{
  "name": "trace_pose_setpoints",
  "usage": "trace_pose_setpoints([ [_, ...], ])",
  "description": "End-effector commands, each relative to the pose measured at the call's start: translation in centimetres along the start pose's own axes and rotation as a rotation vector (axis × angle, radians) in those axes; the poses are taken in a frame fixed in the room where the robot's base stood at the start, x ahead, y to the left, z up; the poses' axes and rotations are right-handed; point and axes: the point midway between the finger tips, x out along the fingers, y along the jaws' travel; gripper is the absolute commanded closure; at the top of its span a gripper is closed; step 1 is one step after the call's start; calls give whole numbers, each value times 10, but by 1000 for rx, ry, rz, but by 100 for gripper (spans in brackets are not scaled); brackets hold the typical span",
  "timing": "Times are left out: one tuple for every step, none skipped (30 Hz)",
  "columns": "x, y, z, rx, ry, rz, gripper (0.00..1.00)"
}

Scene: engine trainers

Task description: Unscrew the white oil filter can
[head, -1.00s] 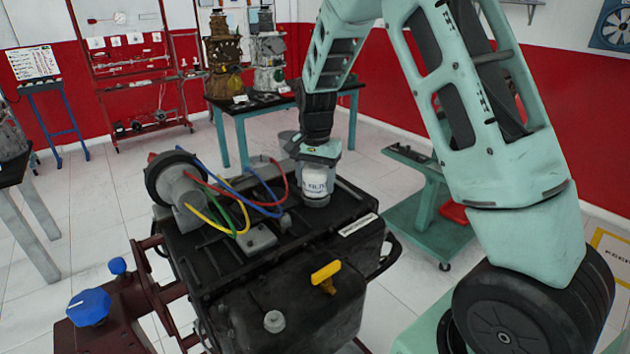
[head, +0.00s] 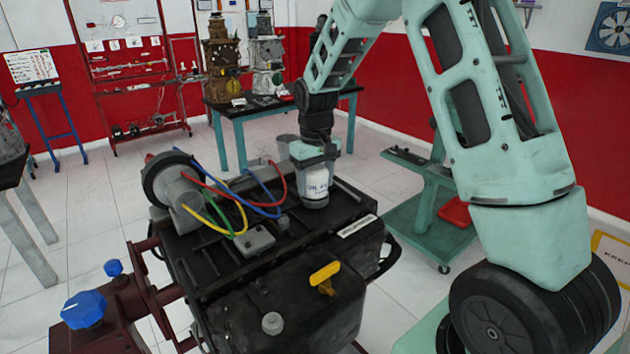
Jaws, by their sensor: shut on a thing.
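The white oil filter can (head: 316,184) stands upright on top of the black engine block (head: 285,262), near its back right part. Dark lettering shows on its side. My gripper (head: 315,162) comes down on the can from above and is shut around its upper part. The can's lower end appears to sit at the engine's top surface; the thread under it is hidden.
A grey distributor (head: 176,190) with red, blue, yellow and green leads stands left of the can. A blue knob (head: 84,309) is on the red stand. A green cart (head: 425,215) stands to the right.

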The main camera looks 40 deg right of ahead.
Motion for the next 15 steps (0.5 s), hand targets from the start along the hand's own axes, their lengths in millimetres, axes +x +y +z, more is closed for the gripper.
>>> trace_pose_setpoints([
  [-1, 0, 0, -44, 1, 0, 63],
  [-1, 1, 0, -73, 1, -1, 63],
  [-1, 1, 0, -110, 1, -1, 63],
  [-1, 1, 0, -138, 1, -1, 63],
  [-1, 1, 0, -166, 1, -1, 63],
  [-1, 1, 0, -205, 1, 0, 63],
  [-1, 1, 0, -234, 1, 0, 63],
  [-1, 1, 0, -263, 1, -1, 63],
  [-1, 2, 0, -300, 1, -1, 63],
  [-1, 2, 0, -328, 1, -1, 63],
  [-2, 2, 0, -357, 1, -1, 63],
  [-2, 2, 0, -396, 1, 0, 63],
  [-2, 2, -1, -424, 1, -1, 63],
  [-2, 2, 0, -451, 1, -1, 63],
  [-2, 3, -1, -489, 1, -1, 63],
])
